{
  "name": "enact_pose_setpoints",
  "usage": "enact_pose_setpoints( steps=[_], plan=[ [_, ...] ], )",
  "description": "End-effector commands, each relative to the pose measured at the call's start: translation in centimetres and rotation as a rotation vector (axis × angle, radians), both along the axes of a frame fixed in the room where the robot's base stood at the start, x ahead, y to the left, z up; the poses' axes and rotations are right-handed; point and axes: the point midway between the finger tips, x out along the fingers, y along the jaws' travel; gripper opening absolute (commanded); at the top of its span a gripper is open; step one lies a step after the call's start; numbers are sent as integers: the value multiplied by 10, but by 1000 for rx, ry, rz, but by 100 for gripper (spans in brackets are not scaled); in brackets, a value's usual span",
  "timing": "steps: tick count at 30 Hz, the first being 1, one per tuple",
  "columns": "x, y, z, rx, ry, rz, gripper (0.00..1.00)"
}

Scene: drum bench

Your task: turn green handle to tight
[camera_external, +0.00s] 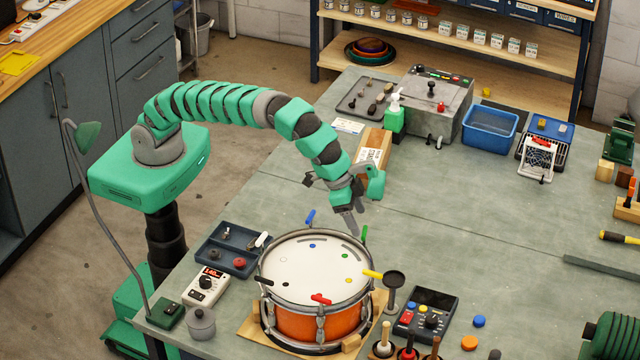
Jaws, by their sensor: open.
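The drum (314,278) has a white head and an orange shell, and sits on a wooden board on the bench. Coloured handles stand around its rim. The green handle (364,236) sticks up at the back right of the rim, near a green dot on the head. My gripper (354,222) is open above the back right of the drum, just left of the green handle. Its fingers point down, and I cannot tell whether they touch anything. I see no tight mark that I can read.
Other rim handles are blue (310,217), yellow (373,274), red (321,299) and black (263,281). A dark round-topped stand (394,285) is right of the drum. A dark tray (234,251) is at its left.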

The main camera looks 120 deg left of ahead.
Motion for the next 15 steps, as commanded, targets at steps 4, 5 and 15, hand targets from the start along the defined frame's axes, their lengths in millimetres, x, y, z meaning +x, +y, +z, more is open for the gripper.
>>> enact_pose_setpoints(
  steps=[4, 5, 15],
  plan=[
    [9, 3, -22, 1, 1, 0, 69],
    [10, 3, -25, 1, 1, 0, 69],
    [17, 5, -43, 0, 1, 0, 69]
  ],
)
